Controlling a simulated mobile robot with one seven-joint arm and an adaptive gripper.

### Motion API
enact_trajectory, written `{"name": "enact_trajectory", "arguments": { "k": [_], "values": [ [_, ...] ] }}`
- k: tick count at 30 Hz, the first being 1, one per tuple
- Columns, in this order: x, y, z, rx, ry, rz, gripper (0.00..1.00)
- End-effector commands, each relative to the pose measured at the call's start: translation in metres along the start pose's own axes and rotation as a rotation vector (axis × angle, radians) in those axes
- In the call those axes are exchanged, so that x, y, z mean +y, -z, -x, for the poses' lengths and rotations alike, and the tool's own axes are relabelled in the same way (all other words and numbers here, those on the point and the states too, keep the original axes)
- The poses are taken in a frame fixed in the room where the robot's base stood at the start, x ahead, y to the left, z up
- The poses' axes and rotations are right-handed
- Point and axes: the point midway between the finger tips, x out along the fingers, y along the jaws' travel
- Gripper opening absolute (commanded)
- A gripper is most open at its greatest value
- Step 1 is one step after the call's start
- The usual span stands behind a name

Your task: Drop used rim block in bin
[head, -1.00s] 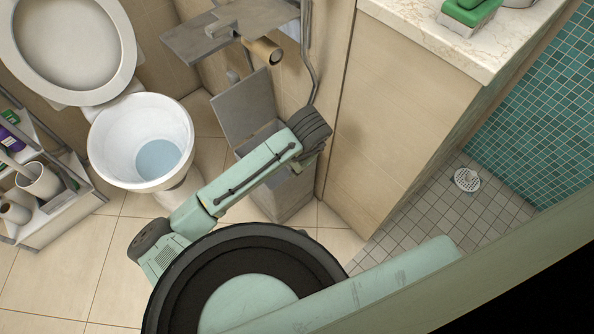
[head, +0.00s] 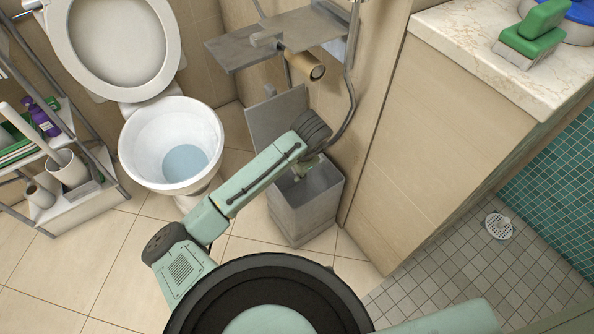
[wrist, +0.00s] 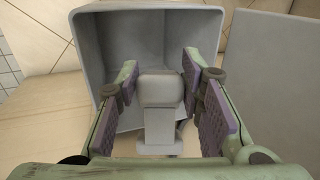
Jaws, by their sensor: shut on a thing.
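The used rim block (wrist: 161,92), a pale grey piece with a rounded head and narrower stem, sits between my finger pads in the wrist view. My gripper (wrist: 160,88) is shut on it. Past it, the open grey bin (wrist: 90,45) fills the background, its walls and inside showing. In the head view, my gripper (head: 301,172) points down at the mouth of the bin (head: 307,212). The block cannot be made out clearly there. The bin lid (head: 272,118) stands open behind.
The toilet (head: 172,145), seat raised, stands left of the bin. A shelf with a paper roll (head: 305,66) hangs above the bin. A vanity (head: 440,125) with a green brush (head: 535,38) is at right. A rack (head: 75,205) stands at far left.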

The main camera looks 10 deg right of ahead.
Motion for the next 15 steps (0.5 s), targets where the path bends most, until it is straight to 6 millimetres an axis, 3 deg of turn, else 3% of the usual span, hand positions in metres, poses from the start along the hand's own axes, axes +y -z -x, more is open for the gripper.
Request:
{"name": "enact_trajectory", "arguments": {
  "k": [6,7,15],
  "values": [
    [-0.0005,0.0001,0.0001,0.001,0.001,0.000,0.05],
    [-0.0005,0.0001,0.0002,0.001,0.001,0.000,0.35],
    [-0.0004,0.0001,0.0001,0.001,0.001,0.000,0.53]
  ]
}}
